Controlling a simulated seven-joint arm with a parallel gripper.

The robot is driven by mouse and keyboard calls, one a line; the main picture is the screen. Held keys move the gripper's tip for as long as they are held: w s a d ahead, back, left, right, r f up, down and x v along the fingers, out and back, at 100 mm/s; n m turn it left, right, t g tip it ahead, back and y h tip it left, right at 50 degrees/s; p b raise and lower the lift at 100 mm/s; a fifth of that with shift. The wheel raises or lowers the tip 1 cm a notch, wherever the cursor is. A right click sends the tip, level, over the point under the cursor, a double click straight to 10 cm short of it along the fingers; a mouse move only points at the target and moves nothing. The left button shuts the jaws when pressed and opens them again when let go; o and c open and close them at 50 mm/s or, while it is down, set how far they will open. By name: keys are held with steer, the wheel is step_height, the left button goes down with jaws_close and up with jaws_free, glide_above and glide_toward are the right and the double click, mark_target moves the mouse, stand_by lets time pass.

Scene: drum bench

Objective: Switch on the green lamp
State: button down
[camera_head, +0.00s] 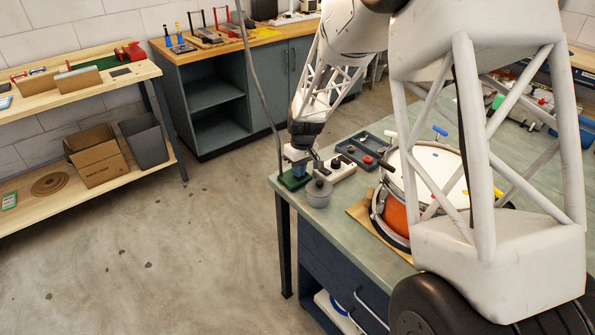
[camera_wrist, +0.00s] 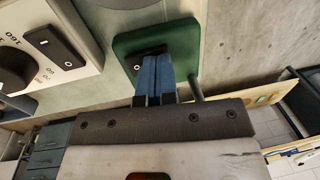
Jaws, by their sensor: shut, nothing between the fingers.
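The green lamp's base (camera_wrist: 186,40) is a rounded green plate in the wrist view, with a black rocker switch (camera_wrist: 139,61) set in it. In the head view the green base (camera_head: 293,182) sits at the bench's near left corner. A thin grey pole (camera_head: 262,90) rises from beside it out of the picture, so no lamp head shows. My gripper (camera_wrist: 157,62) is shut and empty, its blue fingers together over the switch and hiding its right part. In the head view my gripper (camera_head: 298,168) points down over the base. Whether the fingertips touch the switch I cannot tell.
A white box (camera_wrist: 50,45) with a black knob and its own black rocker lies just left of the base. In the head view, a grey lidded pot (camera_head: 318,193), a dark tray (camera_head: 362,148) and an orange drum (camera_head: 397,216) stand close by on the bench (camera_head: 350,190).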

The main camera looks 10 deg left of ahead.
steer(key=shift+w+d+r, duration=0.15)
steer(key=shift+w+d, duration=0.1)
steer(key=shift+r, duration=0.15)
stand_by(0.3)
step_height(320, 180, up, 14)
steer(key=s+a, duration=0.1)
stand_by(0.6)
steer(key=shift+s, duration=0.1)
